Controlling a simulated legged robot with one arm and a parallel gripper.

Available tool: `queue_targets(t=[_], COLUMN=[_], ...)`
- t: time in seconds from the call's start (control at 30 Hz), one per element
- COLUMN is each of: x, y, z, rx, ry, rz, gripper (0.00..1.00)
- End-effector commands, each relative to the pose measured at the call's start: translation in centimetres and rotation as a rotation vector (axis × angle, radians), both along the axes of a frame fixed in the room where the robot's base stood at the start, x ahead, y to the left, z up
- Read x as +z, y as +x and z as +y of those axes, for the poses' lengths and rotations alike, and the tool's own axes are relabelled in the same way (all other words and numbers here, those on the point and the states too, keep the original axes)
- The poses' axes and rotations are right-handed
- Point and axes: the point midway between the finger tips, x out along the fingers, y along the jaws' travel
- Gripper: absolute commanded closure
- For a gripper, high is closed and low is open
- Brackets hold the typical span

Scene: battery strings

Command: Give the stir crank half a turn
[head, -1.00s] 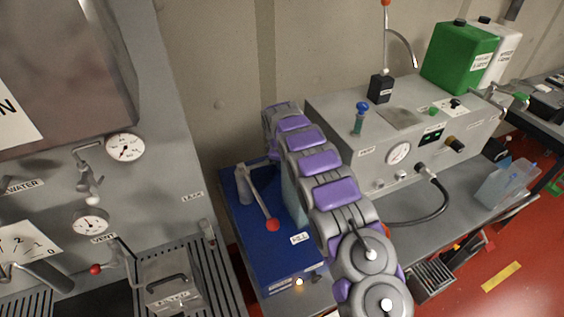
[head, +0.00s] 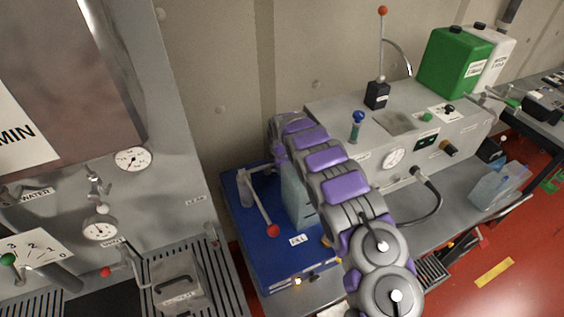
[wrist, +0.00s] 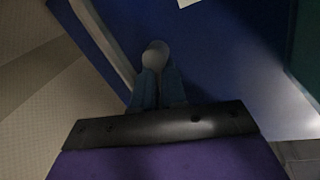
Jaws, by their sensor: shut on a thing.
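A blue box (head: 256,284) stands between the left cabinet and the grey bench. A pale rounded knob (wrist: 155,55), apparently the stir crank's handle, shows in the wrist view above a blue surface. My gripper (wrist: 158,84) is shut on this knob with its two dark fingers. In the head view my arm reaches over the box, and the gripper and the knob are hidden behind it. The crank's arm cannot be made out clearly. A separate grey lever with a red ball (head: 272,230) stands on the box, near the FILL label (head: 298,240).
The left cabinet carries gauges (head: 133,159) and a small red-ended lever (head: 105,272). A grey machine (head: 420,160) with an upright red-tipped stick (head: 383,50) stands right of my arm. Open red floor (head: 450,265) lies at the lower right.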

Motion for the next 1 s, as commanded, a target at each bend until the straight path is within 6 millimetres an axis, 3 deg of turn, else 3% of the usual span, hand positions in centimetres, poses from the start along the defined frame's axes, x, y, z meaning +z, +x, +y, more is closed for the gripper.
queue_targets(t=[0.03, 0.4, 0.97, 1.0], x=[0.71, 0.59, 0.43, 0.42], y=[0.11, -0.26, -0.45, -0.45], z=[0.62, 0.46, 0.38, 0.38], rx=[0.040, 0.215, 0.249, 0.249], ry=[0.006, 0.007, 0.006, 0.005], rz=[-0.012, -0.015, -0.013, -0.013], gripper=[1.00, 1.00, 1.00, 0.87])
